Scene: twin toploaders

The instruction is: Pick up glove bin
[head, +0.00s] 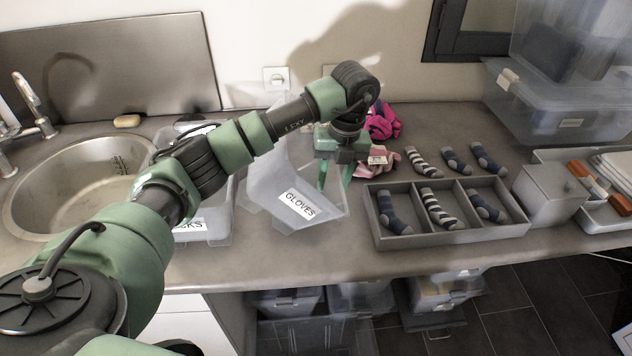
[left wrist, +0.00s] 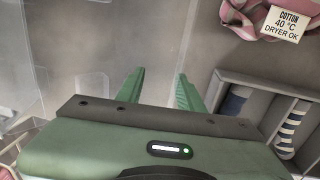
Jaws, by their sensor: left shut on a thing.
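The glove bin (head: 268,188) is a clear plastic bin with a GLOVES label on its front. It looks tilted on the counter, beside the grey sock tray. My left gripper (head: 335,174) points down at the bin's right side, its green fingers shut on the bin's wall. In the left wrist view, my left gripper (left wrist: 160,88) has its fingers a little apart, and the clear bin (left wrist: 90,50) fills the left. The wall between the fingers is hard to make out. Whether the bin is clear of the counter I cannot tell. My right gripper is not in view.
A second clear bin (head: 208,230), its label partly hidden by my arm, stands left of the glove bin, near the sink (head: 75,180). The divided tray (head: 420,243) holds socks close on the right. Pink cloth items (head: 382,122) and more socks lie behind.

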